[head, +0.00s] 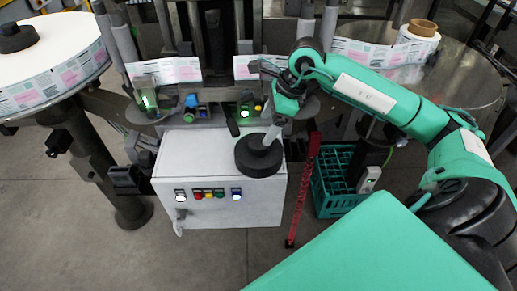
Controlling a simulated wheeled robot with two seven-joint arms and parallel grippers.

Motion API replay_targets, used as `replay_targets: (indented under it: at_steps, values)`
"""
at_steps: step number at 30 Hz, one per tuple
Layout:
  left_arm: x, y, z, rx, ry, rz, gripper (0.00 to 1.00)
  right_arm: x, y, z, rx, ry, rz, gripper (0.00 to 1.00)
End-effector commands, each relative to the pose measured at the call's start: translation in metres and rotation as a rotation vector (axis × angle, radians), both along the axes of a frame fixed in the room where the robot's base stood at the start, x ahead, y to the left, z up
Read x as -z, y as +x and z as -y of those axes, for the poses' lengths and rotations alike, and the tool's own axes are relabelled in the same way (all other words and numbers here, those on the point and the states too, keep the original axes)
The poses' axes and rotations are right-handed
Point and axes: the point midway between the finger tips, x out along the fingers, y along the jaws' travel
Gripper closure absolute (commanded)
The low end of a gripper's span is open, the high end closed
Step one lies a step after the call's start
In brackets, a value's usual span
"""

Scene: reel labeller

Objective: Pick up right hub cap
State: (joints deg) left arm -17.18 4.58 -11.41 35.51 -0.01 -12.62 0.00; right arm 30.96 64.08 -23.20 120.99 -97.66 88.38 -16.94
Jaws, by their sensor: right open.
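The right hub cap, a round black disc (259,158) with a raised middle, lies on top of the white control cabinet (220,165). My right arm comes in from the right and bends down over the cabinet. My right gripper (271,138) is open and points down at the middle of the cap, with its tips at or just above the knob. I cannot tell whether the fingers are around the knob or touching it. Another black hub cap (16,38) sits on the big label reel (45,65) at the left. My left gripper is not in view.
A teal crate (322,195) stands on the floor right of the cabinet, with a red strip (304,185) between them. The labelling machine with lit green parts (246,108) is behind the cap. A round metal table (465,80) at the right bears a label roll (417,43).

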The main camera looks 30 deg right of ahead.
Motion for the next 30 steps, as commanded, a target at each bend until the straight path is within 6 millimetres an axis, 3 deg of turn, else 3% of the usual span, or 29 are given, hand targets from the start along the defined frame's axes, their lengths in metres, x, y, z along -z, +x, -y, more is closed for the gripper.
replay_targets:
  at_steps: [8,18,26,27,30]
  values:
    - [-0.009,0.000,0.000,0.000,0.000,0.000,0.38,0.017,0.003,-0.006,0.000,0.002,-0.001,0.21]
    - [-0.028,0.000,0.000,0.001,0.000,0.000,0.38,0.057,0.010,-0.016,-0.001,0.004,0.000,0.21]
    - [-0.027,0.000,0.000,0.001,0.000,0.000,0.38,0.062,0.011,-0.017,-0.001,0.002,0.001,0.21]
    - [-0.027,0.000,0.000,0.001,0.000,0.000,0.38,0.062,0.011,-0.017,-0.001,0.002,0.001,0.23]
    - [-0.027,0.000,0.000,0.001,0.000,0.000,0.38,0.062,0.011,-0.017,-0.001,0.002,0.001,0.43]
